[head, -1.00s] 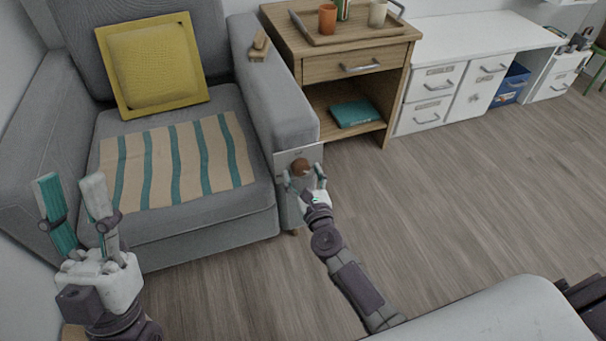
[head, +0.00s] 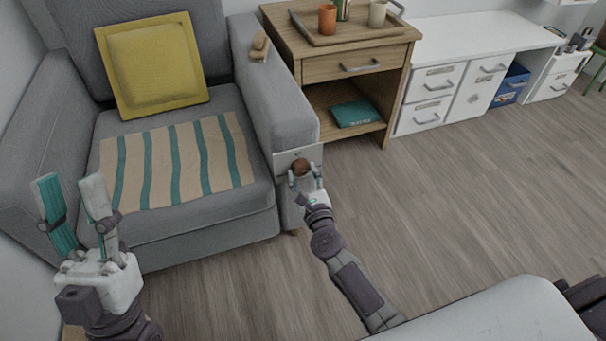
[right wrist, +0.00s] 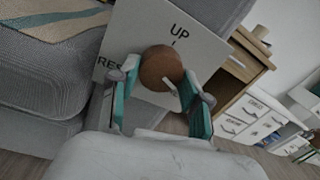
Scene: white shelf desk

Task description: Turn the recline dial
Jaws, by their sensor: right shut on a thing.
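The recline dial (head: 299,166) is a round brown knob on a pale plate (head: 283,160) at the front of the grey armchair's right armrest. In the right wrist view the dial (right wrist: 161,66) sits between the fingers, and the plate (right wrist: 205,38) shows "UP" and part of a word starting "RES". My right gripper (head: 305,180) is shut on the dial, with one finger on each side; it also shows in the right wrist view (right wrist: 159,92). My left gripper (head: 72,205) is open and empty, raised in front of the chair's left side.
The grey armchair (head: 160,238) holds a yellow cushion (head: 150,66) and a striped cloth (head: 180,165). A wooden side table (head: 330,68) with a tray and cups stands right of it. White drawers (head: 440,85) stand further right. The wooden floor (head: 450,200) is clear.

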